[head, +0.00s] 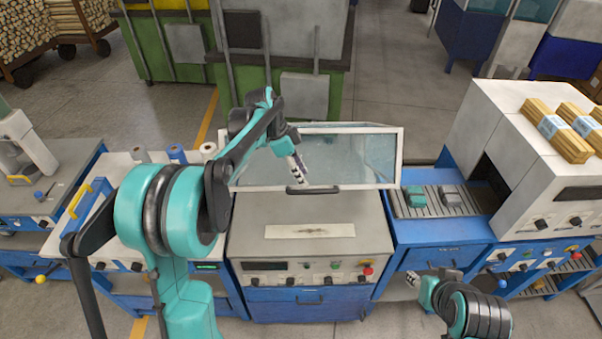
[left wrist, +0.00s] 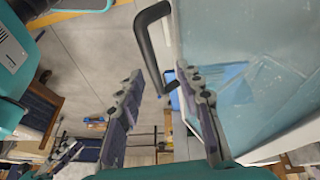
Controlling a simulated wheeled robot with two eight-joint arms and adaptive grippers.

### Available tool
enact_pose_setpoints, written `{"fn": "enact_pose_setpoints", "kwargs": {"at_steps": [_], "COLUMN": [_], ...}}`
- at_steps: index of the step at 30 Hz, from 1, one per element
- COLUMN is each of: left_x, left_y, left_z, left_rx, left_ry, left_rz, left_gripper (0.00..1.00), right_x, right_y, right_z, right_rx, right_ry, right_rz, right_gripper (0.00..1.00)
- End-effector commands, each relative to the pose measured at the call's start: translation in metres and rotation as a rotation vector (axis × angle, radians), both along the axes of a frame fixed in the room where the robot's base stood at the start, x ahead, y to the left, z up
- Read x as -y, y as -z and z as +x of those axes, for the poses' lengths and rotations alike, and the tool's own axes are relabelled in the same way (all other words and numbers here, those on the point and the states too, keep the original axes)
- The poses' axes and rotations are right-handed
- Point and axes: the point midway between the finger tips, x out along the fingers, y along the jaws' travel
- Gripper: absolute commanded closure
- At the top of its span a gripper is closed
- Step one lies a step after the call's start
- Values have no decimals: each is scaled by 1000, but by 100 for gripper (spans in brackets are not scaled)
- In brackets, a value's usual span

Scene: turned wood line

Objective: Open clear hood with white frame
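The clear hood (head: 360,156) has a white frame and stands at the back of the grey machine. A black handle (head: 312,190) is on its lower front edge; how far the hood is open I cannot tell. My left gripper (head: 301,168) is in front of the pane, just above the handle. In the left wrist view my left gripper (left wrist: 163,103) is open with nothing held; the handle (left wrist: 150,45) shows beyond the fingertips, one end near the right finger. My right gripper (head: 411,281) is low at the front right, away from the hood; its fingers are too small to read.
The grey machine top (head: 370,218) bears a pale flat strip (head: 310,231). At right are a slatted conveyor (head: 437,208) with two small blocks and a white housing (head: 520,130) with wood bundles on top. A white bench stands left, partly behind my left arm.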

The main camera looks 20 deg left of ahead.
Motion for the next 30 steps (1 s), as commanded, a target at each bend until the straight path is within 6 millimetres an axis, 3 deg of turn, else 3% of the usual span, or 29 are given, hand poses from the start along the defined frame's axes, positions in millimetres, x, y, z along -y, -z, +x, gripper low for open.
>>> {"fn": "enact_pose_setpoints", "kwargs": {"at_steps": [1, 4, 14, 20, 23, 27, 30], "left_x": [0, 1, 15, 49, 70, 101, 120], "left_y": [0, 1, 26, 64, 76, 71, 60], "left_z": [0, -4, -63, -84, -97, -114, -125], "left_rx": [0, 1, 50, 247, 391, 596, 706], "left_ry": [0, -17, -231, 191, 497, 916, 1136], "left_rz": [0, 7, 138, 470, 686, 986, 1154], "left_gripper": [72, 98, 100, 100, 100, 100, 100], "right_x": [0, 0, 0, 0, 0, 0, 0], "right_y": [0, 4, 48, 44, 45, 47, 47], "right_z": [0, 0, 0, 0, 0, 0, 0], "right_rx": [0, 0, 0, 0, 0, 0, 0], "right_ry": [0, 0, 0, 0, 0, 0, 0], "right_rz": [0, 0, 0, 0, 0, 0, 0], "right_gripper": [60, 60, 60, 60, 60, 60, 60]}}
